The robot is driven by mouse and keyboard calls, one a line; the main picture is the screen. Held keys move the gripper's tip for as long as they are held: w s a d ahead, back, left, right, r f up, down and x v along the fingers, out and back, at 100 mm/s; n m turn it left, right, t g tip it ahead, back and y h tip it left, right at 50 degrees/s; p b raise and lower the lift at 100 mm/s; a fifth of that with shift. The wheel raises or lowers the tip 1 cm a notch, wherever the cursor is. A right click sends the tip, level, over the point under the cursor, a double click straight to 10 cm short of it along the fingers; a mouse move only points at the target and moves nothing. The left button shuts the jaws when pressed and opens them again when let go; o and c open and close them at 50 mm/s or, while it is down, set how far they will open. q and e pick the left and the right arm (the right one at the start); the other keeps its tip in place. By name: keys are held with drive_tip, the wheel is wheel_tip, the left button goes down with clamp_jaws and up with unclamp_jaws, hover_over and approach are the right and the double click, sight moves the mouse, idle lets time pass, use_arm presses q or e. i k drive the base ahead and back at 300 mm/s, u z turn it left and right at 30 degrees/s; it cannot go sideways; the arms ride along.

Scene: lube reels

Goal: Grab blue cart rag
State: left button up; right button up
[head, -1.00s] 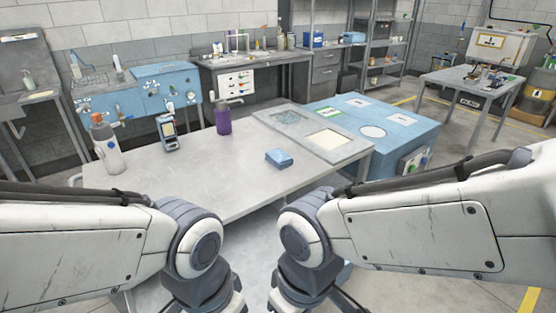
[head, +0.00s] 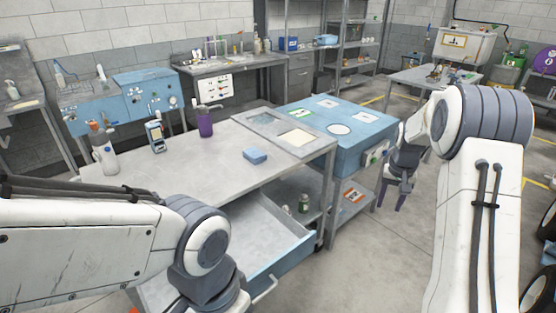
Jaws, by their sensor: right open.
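A folded blue rag (head: 255,156) lies flat on the grey top of the cart (head: 190,178), right of its middle. My right gripper (head: 393,198) points down beyond the cart's right side, over the floor. It is open and empty, well apart from the rag and lower than the cart top. My left arm comes in from the left in front of the cart; its gripper is out of the picture.
A white bottle (head: 104,150), a handheld meter (head: 156,137) and a purple bottle (head: 205,122) stand on the cart top. An open, empty drawer (head: 262,235) juts out below. A blue box-shaped unit (head: 350,155) stands at the right. Clear tabletop surrounds the rag.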

sight(253, 155)
drive_tip(key=z, duration=1.35)
drive_tip(key=i, duration=2.45)
drive_tip(key=u, duration=3.4)
